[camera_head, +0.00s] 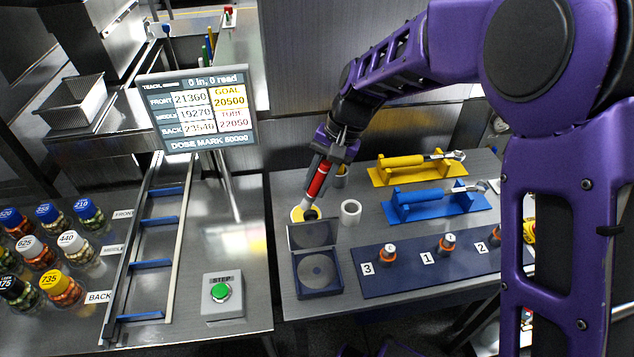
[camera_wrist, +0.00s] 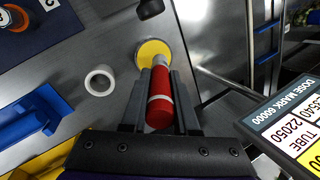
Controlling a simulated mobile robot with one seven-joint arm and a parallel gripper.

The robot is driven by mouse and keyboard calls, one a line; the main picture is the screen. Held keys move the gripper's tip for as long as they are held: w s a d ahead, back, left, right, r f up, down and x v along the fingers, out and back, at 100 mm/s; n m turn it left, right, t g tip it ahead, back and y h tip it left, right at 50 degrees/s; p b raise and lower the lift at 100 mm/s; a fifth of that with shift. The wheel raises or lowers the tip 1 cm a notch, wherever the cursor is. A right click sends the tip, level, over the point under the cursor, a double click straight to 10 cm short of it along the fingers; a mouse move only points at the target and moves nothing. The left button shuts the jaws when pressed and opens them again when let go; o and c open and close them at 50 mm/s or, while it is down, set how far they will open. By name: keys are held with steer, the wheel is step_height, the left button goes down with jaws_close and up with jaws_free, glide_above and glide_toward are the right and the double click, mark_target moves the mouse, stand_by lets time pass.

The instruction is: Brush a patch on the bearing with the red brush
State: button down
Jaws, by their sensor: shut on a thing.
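My gripper (camera_head: 326,158) is shut on the red brush (camera_head: 318,180), which is tilted with its head pointing down. In the wrist view the red brush (camera_wrist: 160,100) lies between the two fingers (camera_wrist: 160,78), and its pale head is over a round yellow dish (camera_wrist: 147,50). The yellow dish (camera_head: 297,214) also shows in the head view. Whether the bristles touch it I cannot tell. A white ring (camera_head: 350,212) stands on the table just right of the dish, apart from the brush; it also shows in the wrist view (camera_wrist: 91,83). I cannot tell for sure which thing is the bearing.
An open dark case (camera_head: 318,291) with a grey disc sits in front of the brush. A blue mat (camera_head: 400,280) carries several numbered orange-based pieces. Yellow (camera_head: 400,162) and blue (camera_head: 420,198) tool holders stand behind. A display (camera_head: 200,110) and a rail (camera_head: 150,250) are left.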

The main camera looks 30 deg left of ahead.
mark_target(323, 169)
steer(key=shift+r+p, duration=1.6)
steer(key=shift+r, duration=0.75)
